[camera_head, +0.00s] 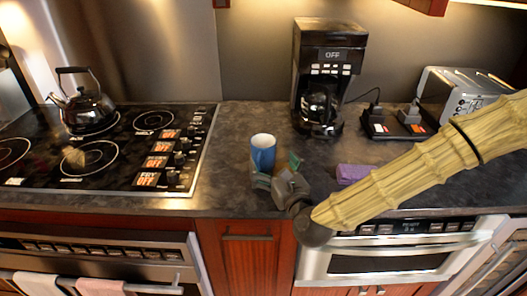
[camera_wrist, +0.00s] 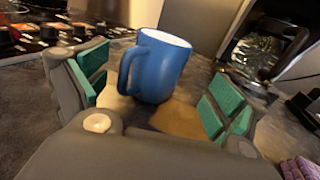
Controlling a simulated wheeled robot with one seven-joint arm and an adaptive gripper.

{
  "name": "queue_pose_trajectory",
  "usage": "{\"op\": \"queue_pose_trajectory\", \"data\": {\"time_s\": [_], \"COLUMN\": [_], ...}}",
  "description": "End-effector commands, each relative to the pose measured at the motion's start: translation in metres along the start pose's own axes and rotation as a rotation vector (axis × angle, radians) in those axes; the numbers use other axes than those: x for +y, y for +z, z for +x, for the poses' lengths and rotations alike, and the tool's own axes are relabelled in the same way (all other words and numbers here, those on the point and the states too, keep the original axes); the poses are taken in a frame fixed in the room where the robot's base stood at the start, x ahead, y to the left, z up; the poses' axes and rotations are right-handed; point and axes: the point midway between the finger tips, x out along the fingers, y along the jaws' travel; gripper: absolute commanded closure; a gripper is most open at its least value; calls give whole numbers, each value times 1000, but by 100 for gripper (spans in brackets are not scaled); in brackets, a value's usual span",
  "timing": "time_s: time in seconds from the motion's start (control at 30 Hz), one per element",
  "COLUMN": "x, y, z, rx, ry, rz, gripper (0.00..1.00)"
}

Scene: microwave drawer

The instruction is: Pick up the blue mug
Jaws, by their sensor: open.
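The blue mug (camera_head: 263,152) stands upright on the dark stone counter, right of the cooktop. In the wrist view the blue mug (camera_wrist: 160,68) is straight ahead, its white inside showing at the top and its handle toward the left. My gripper (camera_head: 278,172) is just in front of the mug, low over the counter near its front edge. In the wrist view my gripper (camera_wrist: 158,92) is open, with green-padded fingers spread left and right of the mug's line. Nothing is held. The head view does not show clearly how far the fingertips are from the mug.
A coffee maker (camera_head: 325,78) stands behind and to the right. A purple block-like item (camera_head: 355,173) lies right of my gripper, beside my arm. The cooktop (camera_head: 110,150) with a kettle (camera_head: 85,105) is at left. A toaster (camera_head: 455,92) is at back right.

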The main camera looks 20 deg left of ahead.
Motion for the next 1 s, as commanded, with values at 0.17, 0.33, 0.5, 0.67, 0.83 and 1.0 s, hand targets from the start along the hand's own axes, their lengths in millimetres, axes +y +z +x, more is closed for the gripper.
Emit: {"op": "queue_pose_trajectory", "data": {"time_s": [0.17,0.33,0.5,0.67,0.83,1.0], "x": [0,0,-1,-1,-2,-2], "y": [1,5,6,5,4,4], "z": [6,20,38,51,56,56], "rx": [0,-1,0,0,1,0], "ry": [0,-1,-2,-3,-3,-2], "rz": [-1,-3,-2,-1,0,0], "gripper": [5,5,5,5,5,5]}}
